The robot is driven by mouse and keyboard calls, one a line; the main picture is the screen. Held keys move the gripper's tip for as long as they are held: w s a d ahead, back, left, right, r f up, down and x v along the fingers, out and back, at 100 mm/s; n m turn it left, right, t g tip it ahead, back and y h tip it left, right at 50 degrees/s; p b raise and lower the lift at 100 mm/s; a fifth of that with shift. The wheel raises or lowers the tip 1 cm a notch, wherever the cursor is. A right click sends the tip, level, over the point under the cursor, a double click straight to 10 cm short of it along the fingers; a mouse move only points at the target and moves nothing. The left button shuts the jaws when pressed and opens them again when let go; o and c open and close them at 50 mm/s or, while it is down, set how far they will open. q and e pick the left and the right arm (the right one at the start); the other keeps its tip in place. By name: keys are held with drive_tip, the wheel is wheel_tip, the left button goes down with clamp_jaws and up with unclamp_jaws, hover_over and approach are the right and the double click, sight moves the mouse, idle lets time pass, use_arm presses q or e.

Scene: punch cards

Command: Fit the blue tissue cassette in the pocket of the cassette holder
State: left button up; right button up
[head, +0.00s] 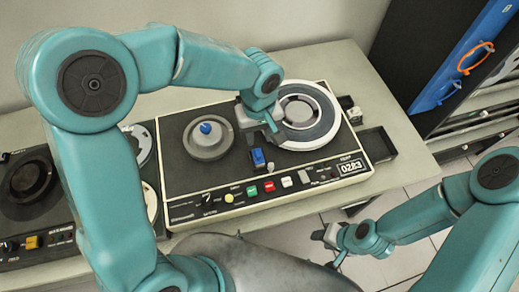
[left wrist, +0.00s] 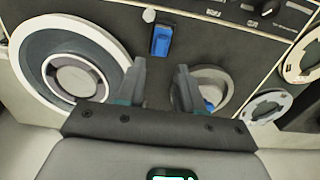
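A small blue block (head: 258,157), which I take for the tissue cassette, is at the front middle of the tape deck. It also shows in the left wrist view (left wrist: 162,42), against a narrow dark rectangular piece that may be the holder. I cannot tell whether it sits fully in a pocket. My left gripper (head: 259,118) is above the deck, behind the blue block and beside the right reel. In the left wrist view its fingers (left wrist: 160,80) are apart with nothing between them. My right gripper (head: 331,247) is off the table's front edge, fingers apart and empty.
The tape deck (head: 190,190) carries a large white-rimmed reel (head: 322,122) and a dark hub with a blue knob (head: 206,128). A second deck (head: 30,180) stands left. An open dark box (head: 376,144) is at right. A rack with an orange handle (head: 475,57) stands beyond.

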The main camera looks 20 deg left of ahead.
sight(258, 152)
use_arm(q)
wheel_tip(258, 152, down, 7)
drive_tip(key=b, duration=0.5)
drive_tip(key=shift+f, duration=0.15)
drive_tip(key=shift+a+f+b, duration=0.15)
drive_tip(key=shift+f+b, duration=0.2)
drive_tip(key=shift+b, duration=0.15)
drive_tip(key=shift+w+f, duration=0.1)
drive_tip(key=shift+f, duration=0.2)
drive_tip(key=shift+r, duration=0.1)
clamp_jaws()
drive_tip(key=shift+r, duration=0.1)
